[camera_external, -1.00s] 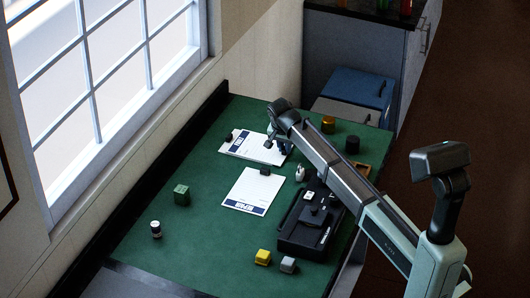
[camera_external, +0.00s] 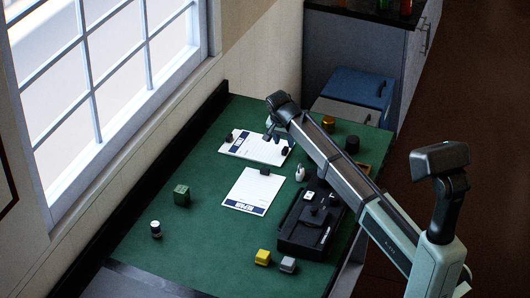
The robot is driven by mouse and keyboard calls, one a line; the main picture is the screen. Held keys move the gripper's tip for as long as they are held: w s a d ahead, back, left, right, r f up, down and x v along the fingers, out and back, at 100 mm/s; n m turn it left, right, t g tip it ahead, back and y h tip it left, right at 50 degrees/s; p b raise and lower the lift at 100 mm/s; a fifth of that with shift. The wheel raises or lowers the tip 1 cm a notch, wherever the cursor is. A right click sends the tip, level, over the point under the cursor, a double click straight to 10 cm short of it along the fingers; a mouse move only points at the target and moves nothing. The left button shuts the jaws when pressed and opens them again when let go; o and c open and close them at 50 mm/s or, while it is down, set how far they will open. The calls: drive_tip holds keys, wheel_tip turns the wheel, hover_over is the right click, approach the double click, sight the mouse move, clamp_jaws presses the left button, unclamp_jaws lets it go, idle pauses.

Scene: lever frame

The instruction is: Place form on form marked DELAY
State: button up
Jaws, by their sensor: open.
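Two white forms with dark blue bands lie on the green table. The far form (camera_external: 250,147) lies below my gripper (camera_external: 271,131), with a small dark block (camera_external: 229,138) at its left end and another (camera_external: 285,151) at its right end. The near form (camera_external: 247,187) has a dark blue lettered band along its lower edge and a small dark block (camera_external: 265,171) at its top edge. The lettering is too small to read surely, so I cannot tell which is marked DELAY. My gripper is open and raised above the far form, with nothing seen in it.
A black device tray (camera_external: 296,240) stands right of the near form, beneath my arm. A small whitish object (camera_external: 300,173) stands between them. A green cube (camera_external: 181,195), a jar (camera_external: 156,229), yellow (camera_external: 263,257) and grey (camera_external: 288,264) cubes stand nearer.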

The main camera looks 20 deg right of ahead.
drive_tip(key=v, duration=0.8)
